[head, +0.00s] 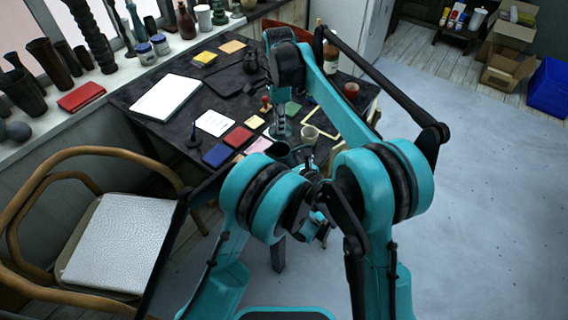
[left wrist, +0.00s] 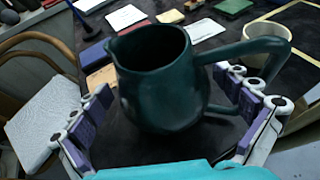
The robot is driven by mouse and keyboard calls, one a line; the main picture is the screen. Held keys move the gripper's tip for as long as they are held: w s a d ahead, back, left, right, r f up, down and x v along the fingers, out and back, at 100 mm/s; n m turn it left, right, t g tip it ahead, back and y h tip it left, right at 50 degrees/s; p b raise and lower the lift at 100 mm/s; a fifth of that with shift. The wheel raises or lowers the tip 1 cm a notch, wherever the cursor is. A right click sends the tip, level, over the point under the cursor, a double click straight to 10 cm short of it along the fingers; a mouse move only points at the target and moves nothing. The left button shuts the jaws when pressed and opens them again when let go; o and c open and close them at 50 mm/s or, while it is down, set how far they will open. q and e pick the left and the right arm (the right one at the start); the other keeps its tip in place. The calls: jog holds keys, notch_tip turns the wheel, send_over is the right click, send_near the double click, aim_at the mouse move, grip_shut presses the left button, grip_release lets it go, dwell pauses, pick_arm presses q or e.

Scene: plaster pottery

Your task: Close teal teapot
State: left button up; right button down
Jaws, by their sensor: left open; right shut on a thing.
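The teal teapot (left wrist: 160,85) stands upright and open-topped on the dark table in the left wrist view, its spout to the left and its handle to the right. In the head view it is partly hidden by my arms (head: 279,152). My left gripper (left wrist: 178,112) is open, with one finger on each side of the teapot's body; contact is not clear. My right gripper (head: 281,118) is above and just behind the teapot, pointing down. It is shut on a small teal-grey piece, which looks like the teapot lid (head: 281,131); its outline is partly hidden.
A red book (head: 238,137), a blue book (head: 217,155) and papers lie left of the teapot. A cream mug (head: 309,134) and a frame (head: 325,122) are to its right. A wooden chair (head: 90,155) stands at the left.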

pick_arm(q)
jog(key=c, duration=1.4)
jog(key=shift+c, duration=0.3)
pick_arm(e)
jog(key=shift+a+f, duration=0.1)
jog(key=shift+f, duration=2.4)
jog(key=shift+f, duration=0.1)
jog(key=shift+f, duration=0.8)
jog(key=shift+f, duration=0.65)
pick_arm(q)
jog(key=shift+s, duration=0.1)
pick_arm(e)
jog(key=c, duration=1.3)
grip_release()
